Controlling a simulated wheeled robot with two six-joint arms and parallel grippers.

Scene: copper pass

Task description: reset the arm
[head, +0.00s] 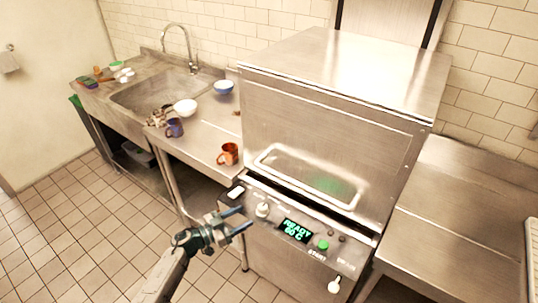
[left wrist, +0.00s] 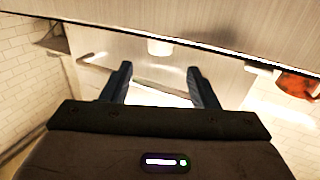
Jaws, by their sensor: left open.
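My left gripper (head: 241,221) is open and empty in the head view. It is in front of the steel dishwasher (head: 335,110), near the left end of its control panel. In the left wrist view its two dark fingers (left wrist: 158,85) stand apart with nothing between them. My right gripper is not in view.
The dishwasher's panel reads READY (head: 297,230) beside a green button (head: 323,244). An orange mug (head: 228,154), a blue mug (head: 174,128) and bowls (head: 186,106) stand on the left counter by the sink (head: 150,92). The right counter (head: 455,235) is mostly bare. Tiled floor (head: 75,240) is clear at left.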

